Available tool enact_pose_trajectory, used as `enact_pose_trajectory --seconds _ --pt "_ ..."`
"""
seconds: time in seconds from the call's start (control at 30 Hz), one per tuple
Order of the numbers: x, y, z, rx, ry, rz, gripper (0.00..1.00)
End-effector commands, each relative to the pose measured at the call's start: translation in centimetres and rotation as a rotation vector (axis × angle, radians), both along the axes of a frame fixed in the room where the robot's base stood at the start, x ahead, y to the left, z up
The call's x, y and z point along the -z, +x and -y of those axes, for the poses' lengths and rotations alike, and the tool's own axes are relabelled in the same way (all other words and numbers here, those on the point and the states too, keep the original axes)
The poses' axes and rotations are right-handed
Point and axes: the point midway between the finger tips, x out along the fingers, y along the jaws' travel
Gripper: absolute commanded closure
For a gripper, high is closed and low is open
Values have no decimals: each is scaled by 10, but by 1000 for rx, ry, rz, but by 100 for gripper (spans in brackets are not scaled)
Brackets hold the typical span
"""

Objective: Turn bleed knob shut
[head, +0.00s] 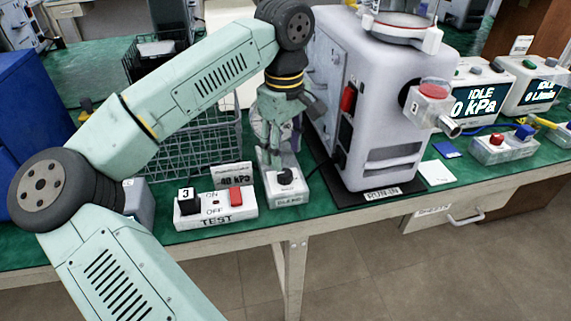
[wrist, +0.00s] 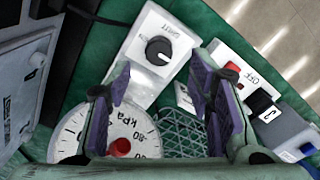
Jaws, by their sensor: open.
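The bleed knob (head: 285,176) is a small black round knob on a white box (head: 287,196) labelled BLEED at the table's front edge. In the wrist view the black knob (wrist: 158,50) sits on its white box, with the word SHUT printed beside it. My gripper (head: 283,150) points down just above the knob. In the wrist view my gripper (wrist: 160,72) has its purple-padded fingers apart, one on each side below the knob in the picture, with nothing between them. Whether the fingertips reach down around the knob I cannot tell.
The large grey pump housing (head: 370,110) stands close on the right. A round kPa gauge (wrist: 105,130) and a wire basket (head: 205,145) are behind. Floor lies in front.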

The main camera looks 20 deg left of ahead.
Motion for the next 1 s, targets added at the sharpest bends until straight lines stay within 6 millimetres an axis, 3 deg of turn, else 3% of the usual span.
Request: enact_pose_trajectory --seconds 0.2,0.4,0.7,1.0 --pt "37 -1 0 1 -2 -2 52" --pt "55 0 0 1 -1 1 52" --pt "58 0 0 1 0 1 52" --pt "58 0 0 0 0 1 72"
